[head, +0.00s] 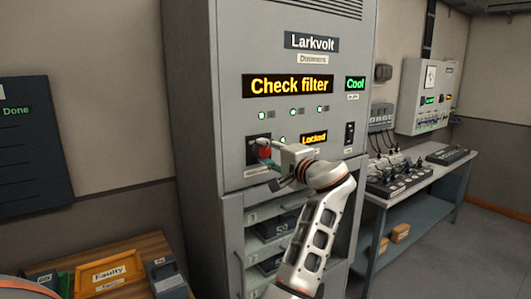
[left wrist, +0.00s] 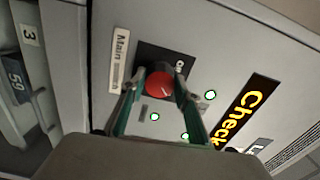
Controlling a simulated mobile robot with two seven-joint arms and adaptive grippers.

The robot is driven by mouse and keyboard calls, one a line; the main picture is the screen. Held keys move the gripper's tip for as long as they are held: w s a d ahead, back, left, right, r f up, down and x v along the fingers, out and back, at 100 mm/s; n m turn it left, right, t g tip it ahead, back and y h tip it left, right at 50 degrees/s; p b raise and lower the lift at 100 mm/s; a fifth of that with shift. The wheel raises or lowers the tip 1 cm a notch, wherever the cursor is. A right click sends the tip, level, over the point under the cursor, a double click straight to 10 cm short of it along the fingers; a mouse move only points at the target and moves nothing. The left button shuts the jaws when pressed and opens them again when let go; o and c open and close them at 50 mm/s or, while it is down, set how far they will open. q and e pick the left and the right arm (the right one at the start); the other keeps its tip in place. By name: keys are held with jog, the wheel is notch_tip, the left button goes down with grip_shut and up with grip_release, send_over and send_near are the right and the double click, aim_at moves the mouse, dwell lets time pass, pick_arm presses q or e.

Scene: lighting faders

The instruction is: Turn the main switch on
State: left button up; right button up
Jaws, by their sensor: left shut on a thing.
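The main switch (left wrist: 160,85) is a round red knob on a black plate on the front of a tall grey cabinet (head: 230,60). A label starting with "Main" (left wrist: 118,60) sits beside the plate in the left wrist view. In the head view the red knob (head: 264,153) is partly covered by my gripper. My left gripper (left wrist: 163,80) is shut on the knob, with one greenish finger on each side. A thin mark shows on the knob's face, but I cannot read its setting for sure. My right gripper is not in view.
The cabinet's displays read "Check filter" (head: 288,85), "Cool" (head: 355,84) and "Locked" (head: 314,138). Several green lamps and a black rocker switch (head: 349,133) are near the knob. A bench (head: 430,170) with fader desks stands right; a wooden table with an orange "Faulty" tray (head: 80,284) stands left.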

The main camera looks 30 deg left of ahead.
pick_arm(q)
jog(key=shift+m, duration=0.5)
jog(key=o, duration=1.1)
